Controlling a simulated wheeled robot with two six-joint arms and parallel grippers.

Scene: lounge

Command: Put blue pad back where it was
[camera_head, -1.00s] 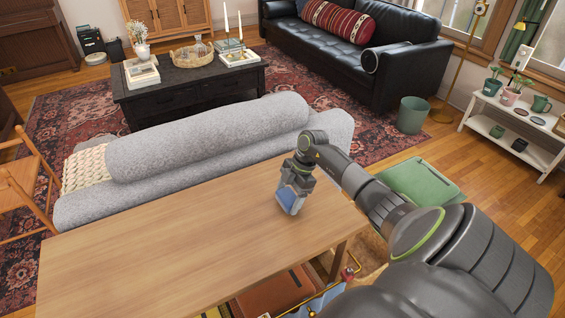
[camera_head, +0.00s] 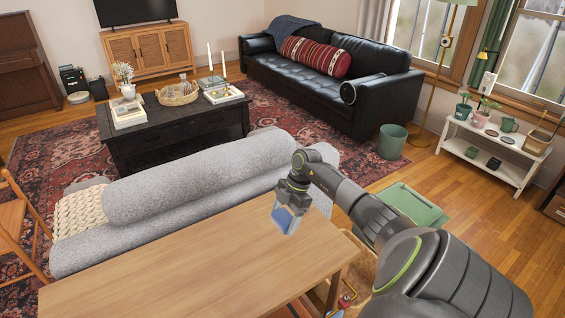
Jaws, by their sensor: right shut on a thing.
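The blue pad (camera_head: 283,218) is a small flat blue piece between the fingers of my right gripper (camera_head: 287,217). The gripper is shut on it and points down over the right end of the wooden table (camera_head: 180,262). I cannot tell whether the pad touches the table top or hangs just above it. The gripper's fingers partly hide the pad. My left gripper is not in view.
The table top is otherwise bare. A grey sofa (camera_head: 200,185) stands behind it. A white shelf (camera_head: 487,160) with plants, cups and small round pads (camera_head: 507,139) stands at right. A green bin (camera_head: 392,141) and green box (camera_head: 412,205) stand on the floor.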

